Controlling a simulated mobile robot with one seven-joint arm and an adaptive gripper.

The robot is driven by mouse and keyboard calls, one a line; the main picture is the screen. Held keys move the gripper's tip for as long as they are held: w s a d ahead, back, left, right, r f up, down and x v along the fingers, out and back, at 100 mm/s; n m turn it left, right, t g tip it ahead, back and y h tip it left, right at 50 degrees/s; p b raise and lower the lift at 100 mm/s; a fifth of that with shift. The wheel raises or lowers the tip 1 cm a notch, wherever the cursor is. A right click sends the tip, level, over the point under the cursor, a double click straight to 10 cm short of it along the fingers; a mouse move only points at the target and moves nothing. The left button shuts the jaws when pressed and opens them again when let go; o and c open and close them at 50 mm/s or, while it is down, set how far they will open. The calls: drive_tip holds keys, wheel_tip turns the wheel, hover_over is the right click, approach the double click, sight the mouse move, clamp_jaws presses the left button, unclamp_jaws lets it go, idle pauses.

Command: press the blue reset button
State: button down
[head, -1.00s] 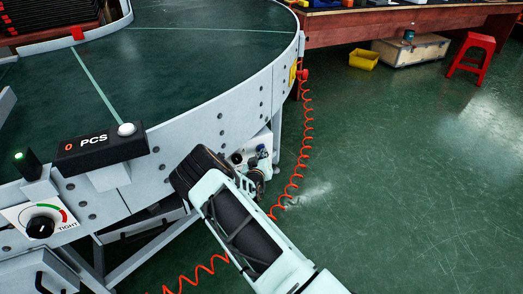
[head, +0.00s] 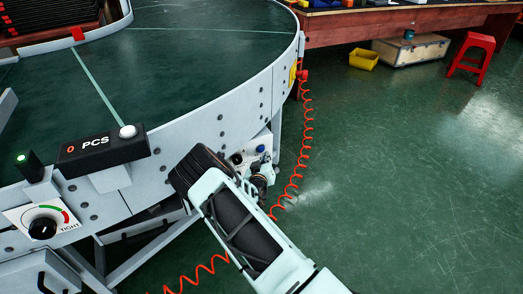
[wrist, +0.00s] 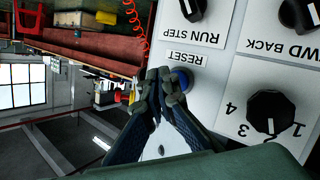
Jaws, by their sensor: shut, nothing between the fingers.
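The blue reset button (wrist: 183,77) is on the white control panel (wrist: 228,40), beside the upside-down RESET label, in the wrist view. My gripper (wrist: 166,74) is shut and empty. Its fingertips overlap the left part of the button in that view; I cannot tell whether they touch it. In the head view the small blue button (head: 261,148) shows on the panel mounted at the conveyor's side. My gripper (head: 263,168) is just below it there, partly hidden behind my own wrist.
Black knobs (wrist: 270,112) stand out from the panel near the button. The curved conveyor (head: 200,60) rises beside my arm. A coiled red hose (head: 305,135) hangs right of the panel. Open green floor (head: 400,170) lies to the right.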

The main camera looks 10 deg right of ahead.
drive_tip(key=s, duration=0.2)
drive_tip(key=s+d+p, duration=0.1)
drive_tip(key=s, duration=0.1)
drive_tip(key=shift+s+d, duration=0.15)
idle(0.7)
